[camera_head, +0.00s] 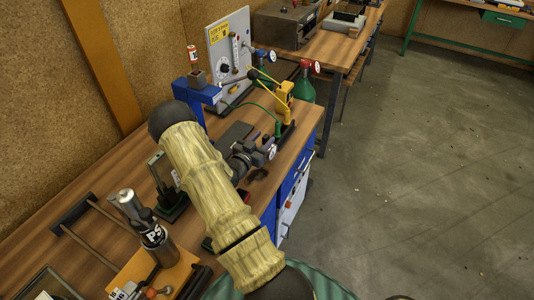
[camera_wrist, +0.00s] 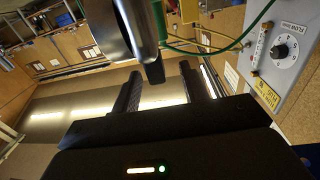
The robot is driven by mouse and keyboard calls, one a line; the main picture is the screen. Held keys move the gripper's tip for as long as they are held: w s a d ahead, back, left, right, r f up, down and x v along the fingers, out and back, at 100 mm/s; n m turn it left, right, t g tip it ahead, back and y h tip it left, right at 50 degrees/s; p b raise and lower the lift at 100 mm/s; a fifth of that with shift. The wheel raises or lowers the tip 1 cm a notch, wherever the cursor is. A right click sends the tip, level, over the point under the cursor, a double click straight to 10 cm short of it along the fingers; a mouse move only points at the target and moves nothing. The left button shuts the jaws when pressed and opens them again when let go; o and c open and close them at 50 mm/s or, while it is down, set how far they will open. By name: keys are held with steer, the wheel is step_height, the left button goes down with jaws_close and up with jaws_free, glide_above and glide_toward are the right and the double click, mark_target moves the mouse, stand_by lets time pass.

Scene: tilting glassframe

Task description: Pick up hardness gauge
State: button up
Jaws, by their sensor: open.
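In the wrist view a round device with a silver rim and dark body, which looks like the hardness gauge (camera_wrist: 112,28), fills the upper left, seen nearly edge-on. Its dark stem points down toward the space between the fingertips of my gripper (camera_wrist: 160,68). The fingers are apart, and I cannot tell whether they touch it. In the head view a small white-faced dial (camera_head: 271,152), likely the same gauge, shows at the far end of my gripper (camera_head: 258,150), near the bench's right edge. My arm and wrist hide part of that spot.
A white panel with a knob (camera_head: 226,50) and a blue stand (camera_head: 197,92) stand on the wooden bench behind. A yellow device (camera_head: 285,95) and green bottle (camera_head: 304,84) are nearby. A dark cylinder (camera_head: 157,240) stands in front left. The floor at right is clear.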

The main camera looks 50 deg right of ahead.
mark_target(268, 136)
steer(key=x, duration=0.3)
steer(key=shift+d+f, duration=0.1)
steer(key=shift+d, duration=0.3)
steer(key=c, duration=0.5)
steer(key=shift+s, duration=0.1)
jaws_close()
